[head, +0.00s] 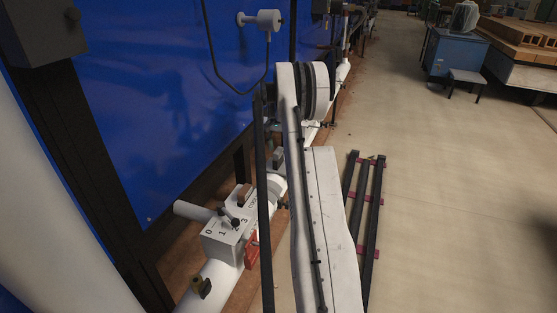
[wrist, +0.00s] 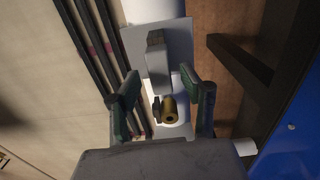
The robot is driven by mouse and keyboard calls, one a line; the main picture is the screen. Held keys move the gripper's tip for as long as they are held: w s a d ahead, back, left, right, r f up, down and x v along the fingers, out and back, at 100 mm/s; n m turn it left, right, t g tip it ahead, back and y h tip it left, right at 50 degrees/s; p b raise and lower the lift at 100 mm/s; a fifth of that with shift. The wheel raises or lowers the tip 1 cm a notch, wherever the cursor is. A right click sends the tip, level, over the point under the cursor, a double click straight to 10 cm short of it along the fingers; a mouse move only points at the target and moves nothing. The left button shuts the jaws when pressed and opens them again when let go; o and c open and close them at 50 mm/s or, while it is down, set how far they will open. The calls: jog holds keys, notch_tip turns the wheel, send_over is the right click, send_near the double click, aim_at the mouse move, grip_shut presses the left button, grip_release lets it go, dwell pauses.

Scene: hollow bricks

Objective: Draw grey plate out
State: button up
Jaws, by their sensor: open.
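The grey plate (wrist: 179,40) shows in the wrist view as a flat square sheet across a white pipe (wrist: 150,9). A thicker grey block (wrist: 157,62), like a handle, stands out from its middle. My gripper (wrist: 161,76) is open, with one dark green finger on each side of the block's lower end. Gaps show between the fingers and the block, so nothing is held. I cannot tell the depth between the fingertips and the block. In the head view I cannot make out the plate or my gripper; my arm covers part of the pipe.
A brass fitting (wrist: 169,109) sits on the pipe between the fingers. Dark rails (wrist: 92,50) lie on the floor left of the pipe, and a dark beam (wrist: 240,62) stands at right. In the head view, a numbered white valve box (head: 227,240) sits beside the blue wall (head: 150,120).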

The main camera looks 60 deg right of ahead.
jog(key=shift+f+b, duration=0.3)
jog(key=shift+f, duration=0.65)
jog(key=shift+c, duration=0.5)
grip_shut()
jog(key=shift+r+p, duration=1.25)
jog(key=shift+r, duration=1.7)
notch_tip(320, 180, up, 5)
jog(key=shift+f+p, duration=0.1)
jog(key=shift+p, duration=1.05)
